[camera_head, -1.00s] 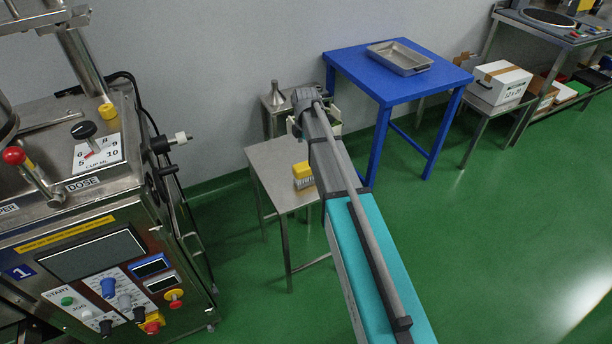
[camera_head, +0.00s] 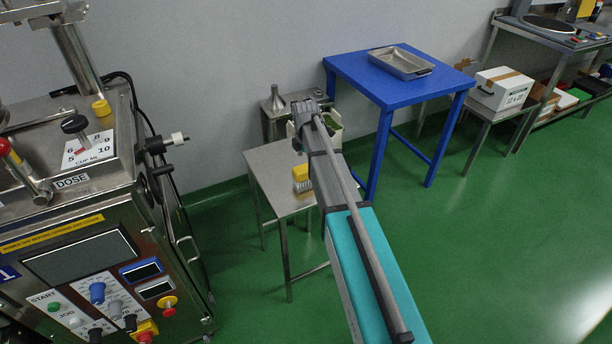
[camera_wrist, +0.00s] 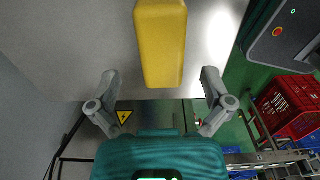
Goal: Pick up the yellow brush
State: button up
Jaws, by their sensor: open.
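The yellow brush (camera_head: 301,173) stands on a small steel table (camera_head: 268,165) in the head view, with pale bristles at its lower side. In the wrist view the brush (camera_wrist: 162,45) shows as a yellow block coming in from the top edge, its near end between the two finger lines. My gripper (camera_wrist: 160,75) is open in the wrist view, with one grey finger to each side of the brush and gaps on both sides. I see no contact. How far the fingertips are from the brush in depth is unclear.
A steel machine with knobs (camera_head: 90,240) stands at the left. A blue table (camera_head: 430,92) bears a metal tray (camera_head: 428,72). A white box (camera_head: 503,88) is further right. Red crates (camera_wrist: 285,105) show in the wrist view. Green floor (camera_head: 500,230) is open at the right.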

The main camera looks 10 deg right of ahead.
aim_at(306, 167)
jog(key=shift+s+f+b, duration=0.1)
jog(key=shift+f+b, duration=2.5)
jog(key=shift+b, duration=0.05)
jog(key=c, duration=1.2)
jog(key=shift+r, duration=0.2)
notch_tip(306, 167, up, 2)
jog(key=p, duration=0.2)
jog(key=shift+r+p, duration=0.1)
jog(key=shift+p, duration=0.2)
jog(key=s+r+p, duration=0.3)
jog(key=s, duration=0.1)
jog(key=s+r+p, duration=0.4)
jog(key=s, duration=0.1)
jog(key=s+r+p, duration=0.3)
jog(key=s, duration=0.2)
jog(key=shift+r, duration=0.25)
